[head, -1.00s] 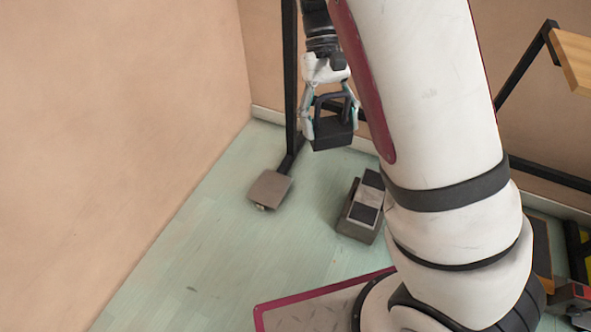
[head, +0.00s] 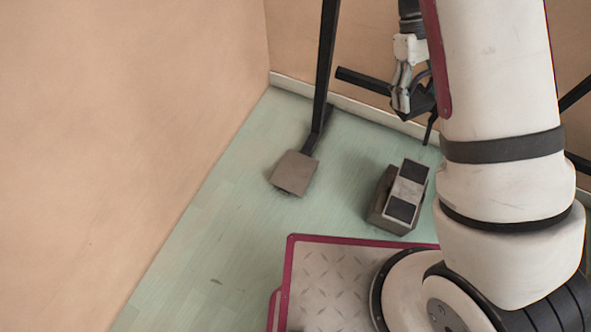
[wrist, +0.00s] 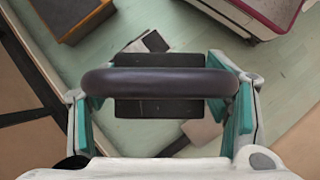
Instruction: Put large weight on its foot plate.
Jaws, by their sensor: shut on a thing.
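My gripper (head: 403,98) is shut on the large weight, a dark block with a thick rounded handle. In the wrist view the handle (wrist: 160,83) lies between the teal finger pads, with the weight's black body (wrist: 160,106) beneath it. In the head view my arm and fingers hide much of the weight. It hangs clear of the floor. The foot plate, a flat grey-brown square (head: 294,173), lies on the floor at the base of a black post, left of and nearer than my gripper. It is bare. A grey piece in the wrist view (wrist: 202,131) looks like this plate, partly covered.
A grey block with black pads (head: 402,195) stands on the floor right of the plate. A black upright post (head: 326,65) rises behind the plate, and a black bar (head: 362,81) extends near my gripper. Green floor lies open in front of the plate; a wall is at left.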

